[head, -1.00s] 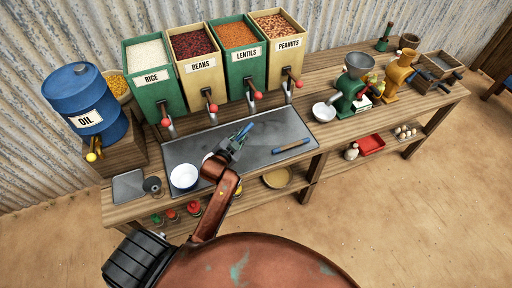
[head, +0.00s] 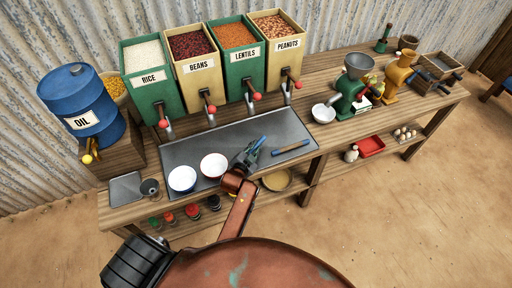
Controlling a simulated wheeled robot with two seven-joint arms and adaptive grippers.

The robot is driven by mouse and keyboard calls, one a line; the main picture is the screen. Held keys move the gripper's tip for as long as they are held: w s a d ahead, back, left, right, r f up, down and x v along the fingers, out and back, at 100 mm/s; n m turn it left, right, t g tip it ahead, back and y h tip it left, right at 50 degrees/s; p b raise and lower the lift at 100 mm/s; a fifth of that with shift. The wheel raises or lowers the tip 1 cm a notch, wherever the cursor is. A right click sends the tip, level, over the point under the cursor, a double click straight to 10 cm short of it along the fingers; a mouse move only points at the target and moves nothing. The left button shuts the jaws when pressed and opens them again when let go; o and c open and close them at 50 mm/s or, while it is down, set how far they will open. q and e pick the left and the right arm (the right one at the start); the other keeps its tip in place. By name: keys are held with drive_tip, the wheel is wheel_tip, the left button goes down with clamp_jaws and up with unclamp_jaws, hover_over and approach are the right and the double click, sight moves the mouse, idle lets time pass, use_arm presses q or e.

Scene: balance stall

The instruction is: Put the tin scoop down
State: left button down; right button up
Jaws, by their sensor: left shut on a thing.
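My left gripper (head: 247,158) is over the front part of the grey metal tray (head: 232,140), right of two white bowls. It is shut on the tin scoop (head: 259,142), of which only a blue part shows beyond the fingers. The rest of the scoop is hidden by the gripper, and I cannot tell whether it touches the tray. My right gripper is not in view.
A blue-rimmed bowl (head: 182,180) and a red-rimmed bowl (head: 213,166) stand left of the gripper. A wooden stick with blue ends (head: 292,147) lies close on the right. Dispensers with red-knobbed levers line the back. The tray's middle is clear.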

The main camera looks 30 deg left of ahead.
use_arm(q)
drive_tip(key=shift+f, duration=0.1)
drive_tip(key=c, duration=1.9)
unclamp_jaws()
drive_tip(key=shift+r, duration=0.2)
drive_tip(key=p+v, duration=0.1)
drive_tip(key=v, duration=1.1)
